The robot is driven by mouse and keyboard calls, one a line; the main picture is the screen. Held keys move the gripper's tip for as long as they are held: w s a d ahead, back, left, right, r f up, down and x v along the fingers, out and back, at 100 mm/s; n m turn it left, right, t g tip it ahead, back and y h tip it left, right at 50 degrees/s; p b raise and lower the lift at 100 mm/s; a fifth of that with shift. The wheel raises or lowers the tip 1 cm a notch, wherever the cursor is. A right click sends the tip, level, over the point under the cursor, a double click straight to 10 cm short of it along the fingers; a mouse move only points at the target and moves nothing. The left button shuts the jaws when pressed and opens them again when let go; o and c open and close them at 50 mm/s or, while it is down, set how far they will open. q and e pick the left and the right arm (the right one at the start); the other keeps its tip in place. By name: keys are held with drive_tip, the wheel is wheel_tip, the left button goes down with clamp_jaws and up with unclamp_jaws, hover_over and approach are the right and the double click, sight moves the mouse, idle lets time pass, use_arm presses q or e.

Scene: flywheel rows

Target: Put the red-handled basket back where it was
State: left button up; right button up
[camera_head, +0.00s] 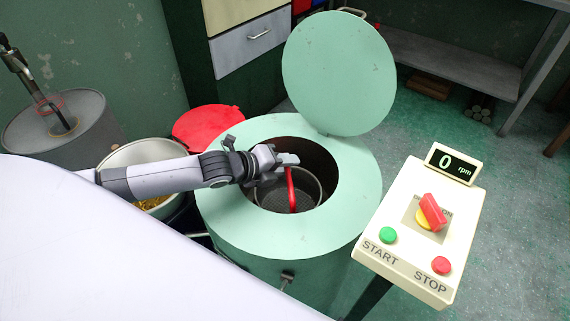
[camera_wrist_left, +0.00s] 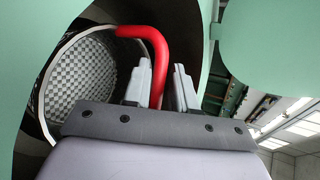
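The wire-mesh basket (camera_head: 272,197) with its red handle (camera_head: 291,190) is inside the round opening of the green drum machine (camera_head: 225,225). Its rim appears below the machine's top; I cannot tell whether it rests on the bottom. My left gripper (camera_head: 288,160) reaches in over the opening from the left, at the top of the handle. In the left wrist view, the handle (camera_wrist_left: 159,60) passes between the two fingers (camera_wrist_left: 160,90), which look closed on it. The basket's mesh (camera_wrist_left: 82,72) shows left of the fingers. My right gripper is not in view.
The machine's round lid (camera_head: 338,72) stands open behind the opening. A control box (camera_head: 425,225) reading 0 rpm stands at the right. A white-rimmed bin (camera_head: 135,155), a red round lid (camera_head: 208,125) and a grey drum (camera_head: 65,130) are at the left.

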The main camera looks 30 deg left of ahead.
use_arm(q)
drive_tip(key=shift+o, duration=0.8)
drive_tip(key=p+v, duration=0.2)
drive_tip(key=v, duration=1)
